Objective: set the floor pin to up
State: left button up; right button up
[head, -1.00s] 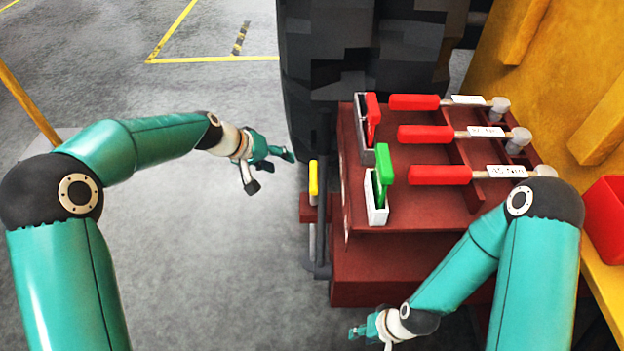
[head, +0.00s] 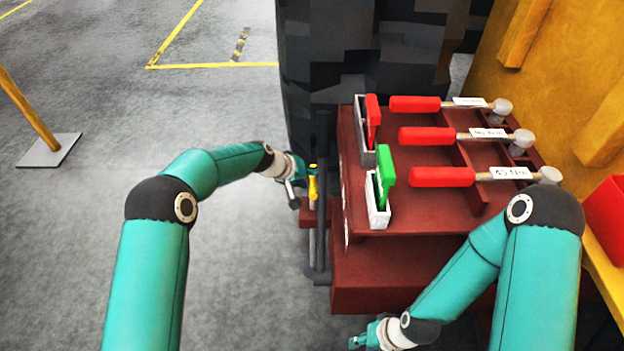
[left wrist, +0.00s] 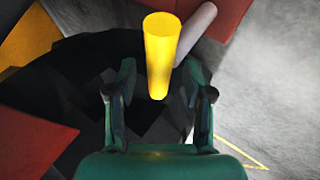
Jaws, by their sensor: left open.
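The yellow handle (head: 313,188), which looks like the floor pin, stands upright at the left side of the dark red stand. In the left wrist view the yellow handle (left wrist: 160,50) lies between the two fingers, with a gap on both sides. My left gripper (head: 302,181) is open at the handle; its fingers (left wrist: 160,80) partly hide the handle in the head view. My right gripper (head: 362,338) is low at the bottom edge, away from the pin, too small to tell its jaws.
The dark red stand (head: 440,215) carries several red-handled torque tools, a red lever (head: 373,112) and a green lever (head: 386,165). A dark grey column or tyre (head: 350,60) stands behind.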

pick_arm(q)
grip_shut()
jog(key=shift+d+r, duration=0.1)
notch_tip(320, 180, up, 12)
jog(key=p, duration=0.5)
jog(key=shift+f+p, duration=0.2)
jog(key=shift+p, duration=0.2)
jog(key=shift+w, duration=0.1)
grip_release()
jog(key=shift+f, duration=0.1)
